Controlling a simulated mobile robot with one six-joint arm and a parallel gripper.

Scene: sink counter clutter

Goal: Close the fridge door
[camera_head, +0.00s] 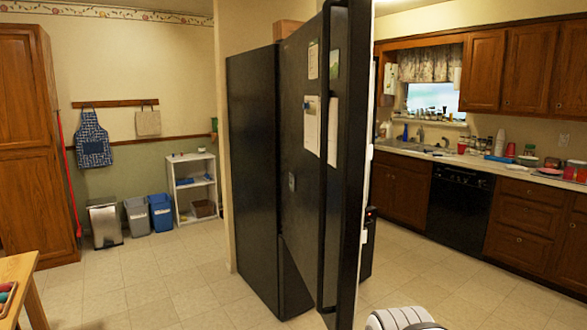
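The black fridge (252,170) stands in the middle of the head view, beside the end of a cream wall. A tall black door (300,205) stands out toward me with papers on its face. Its near edge and a pale strip (362,165) along it face me, so the door looks open. I cannot tell the exact angle, and the fridge's inside is hidden behind the door. A white, ribbed rounded part (400,318), probably of my arm, shows at the bottom edge, right of the door. My gripper's fingers do not show.
Tiled floor (185,295) is clear left of the fridge and between the door and the right counter. A wooden table (22,268) is at lower left. Bins (160,212) and a white shelf (178,190) stand behind. A black dishwasher (460,210) is at right.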

